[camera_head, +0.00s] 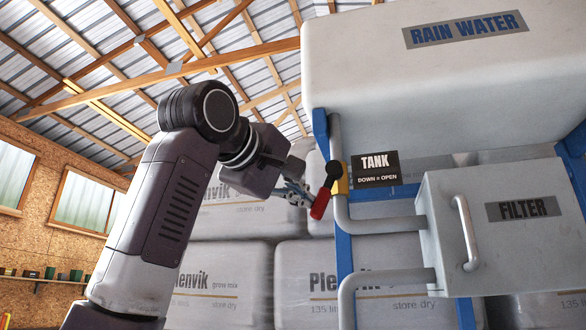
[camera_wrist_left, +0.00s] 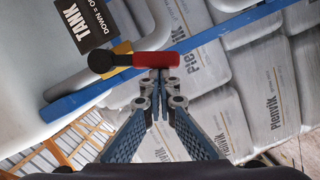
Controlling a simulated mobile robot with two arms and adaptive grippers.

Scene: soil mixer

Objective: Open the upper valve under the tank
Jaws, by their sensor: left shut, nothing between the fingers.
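The valve has a red lever (camera_head: 320,205) on a black hub (camera_head: 333,168) and a yellow body (camera_head: 341,182), on the grey pipe below the rain water tank (camera_head: 440,95). The lever hangs down from its hub, leaning a little to the left. My left gripper (camera_head: 303,194) is shut and empty, with its fingertips at the left side of the lever. In the left wrist view the shut fingertips (camera_wrist_left: 160,76) are right at the red lever (camera_wrist_left: 152,59); whether they touch it I cannot tell. My right gripper is not in view.
A sign (camera_head: 376,168) beside the valve reads "TANK, DOWN = OPEN". Below right is a filter box (camera_head: 505,235) with a handle (camera_head: 466,232) and curved pipes. A blue frame (camera_head: 345,262) stands behind the pipe, and stacked white bags (camera_head: 232,270) fill the back.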

